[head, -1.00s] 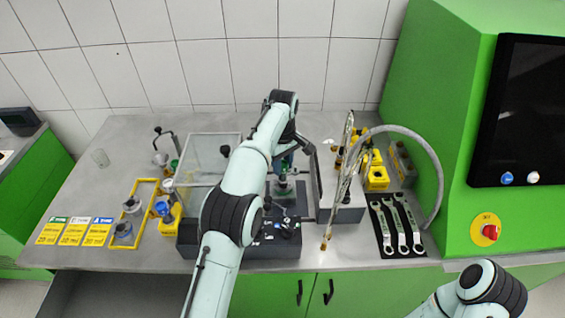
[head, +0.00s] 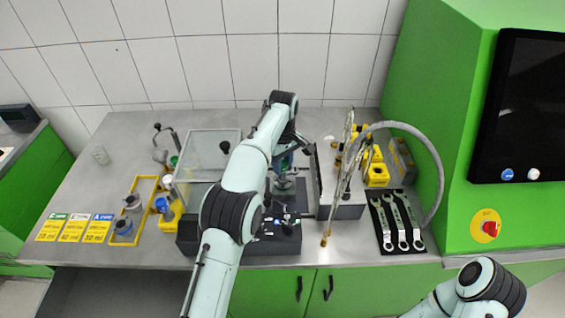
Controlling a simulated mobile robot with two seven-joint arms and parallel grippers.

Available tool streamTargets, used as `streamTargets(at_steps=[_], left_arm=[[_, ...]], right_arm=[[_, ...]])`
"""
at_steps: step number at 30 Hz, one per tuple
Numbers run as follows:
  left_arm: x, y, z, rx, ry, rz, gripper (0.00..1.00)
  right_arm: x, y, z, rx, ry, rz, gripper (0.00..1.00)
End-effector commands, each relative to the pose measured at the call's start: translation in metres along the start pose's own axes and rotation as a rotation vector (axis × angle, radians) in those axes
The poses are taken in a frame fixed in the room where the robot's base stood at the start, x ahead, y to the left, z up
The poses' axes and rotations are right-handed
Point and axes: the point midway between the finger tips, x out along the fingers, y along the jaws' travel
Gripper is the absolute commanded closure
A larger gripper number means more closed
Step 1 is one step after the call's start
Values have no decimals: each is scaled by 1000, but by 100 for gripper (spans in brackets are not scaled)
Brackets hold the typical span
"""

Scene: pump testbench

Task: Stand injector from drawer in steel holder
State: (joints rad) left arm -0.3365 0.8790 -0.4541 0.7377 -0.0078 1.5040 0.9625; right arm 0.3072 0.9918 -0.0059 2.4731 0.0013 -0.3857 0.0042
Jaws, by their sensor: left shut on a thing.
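My left gripper (head: 287,158) is over the dark grey bench unit, mostly hidden behind my own forearm. It is shut on what looks like the injector, of which only a small blue-green part shows. Below it, a round steel and green piece (head: 283,184), which may be the steel holder, stands on the unit. I cannot tell whether the injector touches it. An open drawer (head: 140,295) shows below the bench at the lower left. My right arm shows only at the lower right, with its gripper out of view.
A clear guard box (head: 207,150) stands left of my forearm. A yellow rack (head: 125,238) with pots is further left. A grey hose (head: 437,165), yellow blocks (head: 377,176) and a mat of wrenches (head: 401,225) lie right.

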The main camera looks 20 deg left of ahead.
Motion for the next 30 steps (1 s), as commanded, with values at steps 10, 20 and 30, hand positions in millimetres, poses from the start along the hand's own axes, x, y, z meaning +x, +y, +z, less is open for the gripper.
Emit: streamTargets(at_steps=[10, 20, 30], left_arm=[[4, 0, 0, 0, 0, 0, 100], [7, 0, 0, 0, 1, 1, 100], [7, 0, 0, 0, 0, 1, 37]], right_arm=[[1, 0, 1, 0, -1, 0, 0], [1, 1, 1, 0, -2, 0, 0], [1, 1, 1, 0, -1, 0, 0]])
